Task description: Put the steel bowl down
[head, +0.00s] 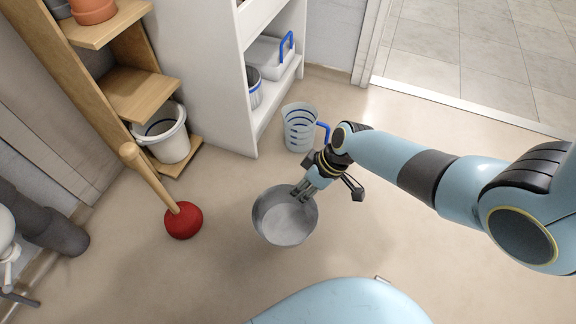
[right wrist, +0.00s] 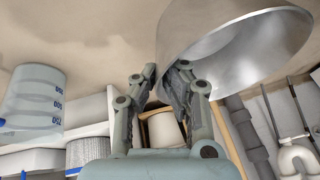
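The steel bowl (head: 285,222) is a round grey metal bowl, open side up, in the middle of the head view. My right gripper (head: 299,193) is at its upper right rim, with the fingers closed over the wall. In the right wrist view, the bowl (right wrist: 236,47) fills the upper right, and its edge runs between the fingertips (right wrist: 166,78). I cannot tell for sure whether the bowl's underside touches the floor. My left gripper is not in view.
A clear jug (head: 299,128) with a blue handle stands behind my right gripper. A red plunger (head: 183,221) stands left of the bowl. A white bucket (head: 166,138) sits on the wooden shelf, beside a white shelf unit (head: 215,75). Floor around the bowl is clear.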

